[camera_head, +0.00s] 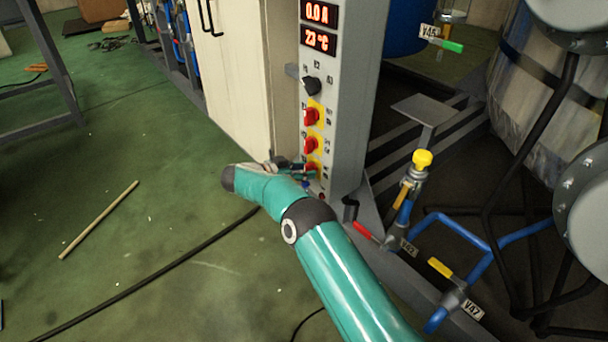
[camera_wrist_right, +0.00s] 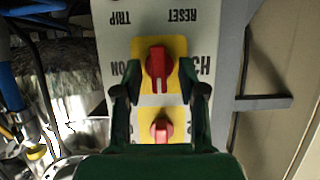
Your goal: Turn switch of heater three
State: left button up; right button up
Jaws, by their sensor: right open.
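The switch of heater three is a red knob on a yellow plate. In the right wrist view, which is upside down, the switch (camera_wrist_right: 159,62) has "H3" beside it, and its pointer line runs up and down the picture. In the head view, the switch (camera_head: 311,169) is the lowest red one on the grey panel, partly hidden by my gripper. My right gripper (camera_wrist_right: 161,91) is open and faces the panel, one finger on each side of the switch column. I see no contact with the knob. The right gripper (camera_head: 288,165) also shows in the head view. My left gripper is not in view.
Another red switch (camera_wrist_right: 161,129) sits close by. Above are a black knob (camera_head: 311,86) and displays reading 0.0 A and 23 °C. A cream cabinet (camera_head: 235,85) stands left of the panel. Blue pipes (camera_head: 450,222) and valves are at right. The green floor at left is mostly clear.

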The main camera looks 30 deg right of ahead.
jog(key=shift+d, duration=0.25)
grip_shut()
